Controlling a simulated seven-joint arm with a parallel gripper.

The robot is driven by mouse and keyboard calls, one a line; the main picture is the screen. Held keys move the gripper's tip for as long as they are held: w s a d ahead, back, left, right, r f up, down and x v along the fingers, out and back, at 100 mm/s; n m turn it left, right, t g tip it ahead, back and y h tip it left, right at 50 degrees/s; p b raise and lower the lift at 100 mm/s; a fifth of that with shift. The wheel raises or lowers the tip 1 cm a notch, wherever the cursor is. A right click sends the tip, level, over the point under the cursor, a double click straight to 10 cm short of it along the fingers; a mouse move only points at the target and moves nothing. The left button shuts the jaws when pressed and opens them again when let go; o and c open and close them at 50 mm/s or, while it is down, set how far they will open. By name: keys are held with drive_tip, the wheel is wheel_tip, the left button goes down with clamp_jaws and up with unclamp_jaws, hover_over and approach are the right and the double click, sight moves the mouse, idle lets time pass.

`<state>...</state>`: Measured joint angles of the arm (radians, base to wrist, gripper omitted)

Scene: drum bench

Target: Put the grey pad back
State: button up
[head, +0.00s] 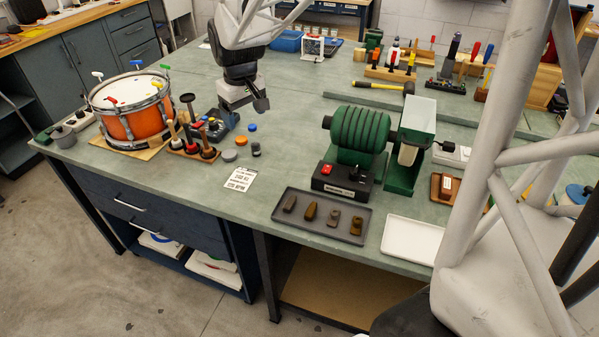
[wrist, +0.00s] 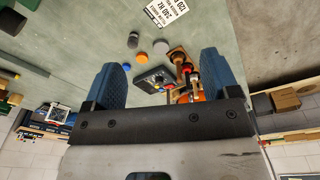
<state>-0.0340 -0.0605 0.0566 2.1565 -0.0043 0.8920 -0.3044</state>
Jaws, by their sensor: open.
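A round grey pad (head: 229,155) lies flat on the green bench top. It also shows in the wrist view (wrist: 161,47), ahead of my fingers. An orange disc (head: 241,141) and a blue disc (head: 252,127) lie beside it, and a small dark round piece (head: 256,149) stands to its right. My gripper (head: 258,104) hangs above the bench, behind the discs in the head view. It is open; its two blue fingers (wrist: 160,75) stand wide apart in the wrist view with nothing between them. A dark holder with coloured parts (head: 222,124) is left of the discs.
A wooden rack of tools (head: 194,148) and an orange drum (head: 132,118) stand to the left. A printed card (head: 239,179) lies in front. A green machine (head: 358,140), a dark tray of small parts (head: 320,215) and a white tray (head: 411,240) are to the right.

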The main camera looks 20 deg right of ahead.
drive_tip(key=s+d+r+m+t, duration=0.1)
drive_tip(key=s+m, duration=0.3)
drive_tip(key=s, duration=2.5)
drive_tip(key=shift+s+d+r, duration=0.35)
drive_tip(key=shift+d+r, duration=0.05)
drive_tip(key=shift+d, duration=0.3)
